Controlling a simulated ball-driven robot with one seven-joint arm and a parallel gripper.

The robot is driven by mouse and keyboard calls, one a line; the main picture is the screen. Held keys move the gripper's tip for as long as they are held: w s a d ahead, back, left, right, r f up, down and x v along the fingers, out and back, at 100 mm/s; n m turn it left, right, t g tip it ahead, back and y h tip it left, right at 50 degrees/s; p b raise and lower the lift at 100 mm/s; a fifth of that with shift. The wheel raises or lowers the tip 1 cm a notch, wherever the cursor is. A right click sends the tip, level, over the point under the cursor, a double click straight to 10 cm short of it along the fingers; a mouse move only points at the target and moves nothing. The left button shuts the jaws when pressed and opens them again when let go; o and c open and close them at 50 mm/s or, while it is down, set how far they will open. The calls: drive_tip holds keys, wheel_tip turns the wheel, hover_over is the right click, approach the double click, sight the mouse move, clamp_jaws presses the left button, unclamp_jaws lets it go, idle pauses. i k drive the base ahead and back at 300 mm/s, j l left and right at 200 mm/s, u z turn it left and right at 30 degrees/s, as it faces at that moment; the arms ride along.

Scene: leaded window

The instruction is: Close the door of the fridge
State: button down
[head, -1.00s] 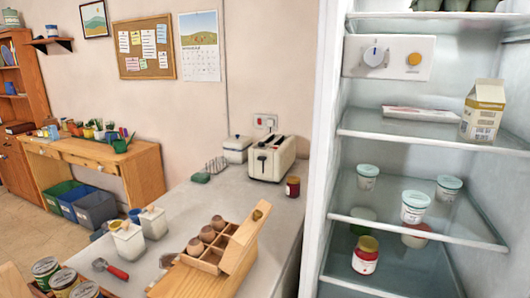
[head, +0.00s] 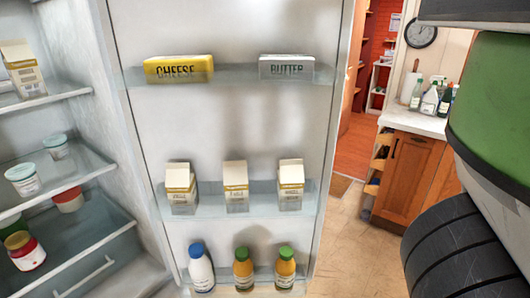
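The fridge door (head: 225,128) stands wide open in the head view, its inner side facing me. Its racks hold a yellow cheese pack (head: 179,69), a butter pack (head: 286,67), several cartons and bottles. The fridge's inside (head: 118,125) shows at the left, with glass shelves. Part of my arm, green and black, fills the right edge of the view. My gripper is not in view.
Shelves at the left hold a carton (head: 24,72), white tubs (head: 22,179) and a red jar (head: 25,250). Beyond the door, an orange-brown cabinet (head: 414,175) with bottles on its counter stands at the right. Tiled floor (head: 345,245) shows between door and cabinet.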

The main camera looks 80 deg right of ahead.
sight(236, 115)
drive_tip(key=k+u, duration=0.1)
drive_tip(key=u, duration=0.7)
drive_tip(key=k+j+u, duration=0.1)
drive_tip(key=u, duration=0.35)
drive_tip(key=l+u, duration=0.15)
drive_tip(key=u, duration=0.3)
drive_tip(key=l+u, duration=0.1)
drive_tip(key=u, duration=0.35)
drive_tip(key=k+l+u, duration=0.1)
drive_tip(key=u, duration=0.3)
drive_tip(key=k+u, duration=0.1)
drive_tip(key=u, duration=0.35)
drive_tip(key=k+l, duration=0.2)
drive_tip(key=k, duration=0.25)
drive_tip(key=k+l, duration=0.25)
drive_tip(key=k, duration=0.2)
drive_tip(key=k+l, duration=0.2)
drive_tip(key=k, duration=0.3)
drive_tip(key=k+l+u, duration=0.1)
drive_tip(key=k+l, duration=0.15)
drive_tip(key=k, duration=0.2)
drive_tip(key=k+z, duration=0.25)
drive_tip(key=k, duration=0.2)
drive_tip(key=k+l+z, duration=0.2)
drive_tip(key=k, duration=0.25)
drive_tip(key=k+l+z, duration=0.25)
drive_tip(key=k, duration=0.2)
drive_tip(key=z, duration=0.65)
